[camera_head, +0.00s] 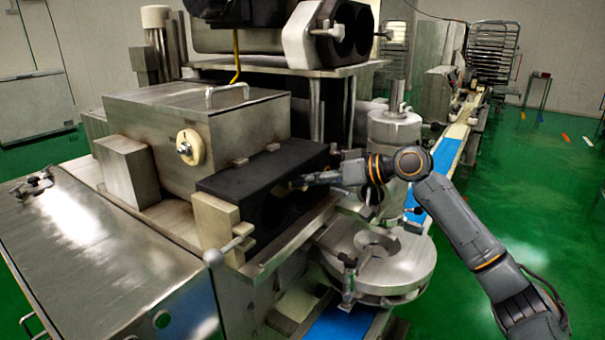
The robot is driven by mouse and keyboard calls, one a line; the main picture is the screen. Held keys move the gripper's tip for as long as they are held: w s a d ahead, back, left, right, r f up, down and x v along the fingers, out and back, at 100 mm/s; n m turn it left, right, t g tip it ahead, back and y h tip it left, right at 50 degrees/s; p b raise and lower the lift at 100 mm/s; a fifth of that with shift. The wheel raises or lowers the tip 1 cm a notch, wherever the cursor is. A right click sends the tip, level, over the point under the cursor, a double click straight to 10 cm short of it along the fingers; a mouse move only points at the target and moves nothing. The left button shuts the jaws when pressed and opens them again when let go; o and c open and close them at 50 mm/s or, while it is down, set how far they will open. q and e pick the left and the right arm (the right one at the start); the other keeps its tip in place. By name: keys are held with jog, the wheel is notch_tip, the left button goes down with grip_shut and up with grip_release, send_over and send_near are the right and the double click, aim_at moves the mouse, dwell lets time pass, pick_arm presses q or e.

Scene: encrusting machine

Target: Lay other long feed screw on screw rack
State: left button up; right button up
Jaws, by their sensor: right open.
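My right gripper (299,183) reaches in from the right, at the front of a black block (240,183) with dark round openings. Its fingers are small in the picture and open, close to the block's front face; I cannot tell whether they touch anything. No long feed screw can be made out for certain; the inside of the openings is dark and partly behind the gripper. I cannot pick out the screw rack. My left gripper is not in view.
A steel hopper box (230,125) with a handle stands behind the block. A pale bracket with a ball-ended lever (213,257) sticks out at its left. A round steel turntable (400,262) lies below my arm. Open green floor (535,215) is at right.

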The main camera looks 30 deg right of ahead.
aim_at(281, 190)
jog(key=shift+w+a+f, duration=0.1)
jog(key=shift+w+a, duration=0.15)
jog(key=shift+w, duration=0.25)
jog(key=shift+w+a+f, duration=0.2)
jog(key=shift+w, duration=0.05)
jog(key=shift+w+a+f+p, duration=0.1)
jog(key=shift+w+p, duration=0.15)
jog(key=shift+p, duration=0.05)
jog(key=shift+c, duration=0.6)
grip_shut()
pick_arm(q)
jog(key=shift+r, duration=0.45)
pick_arm(e)
jog(key=shift+f, duration=0.1)
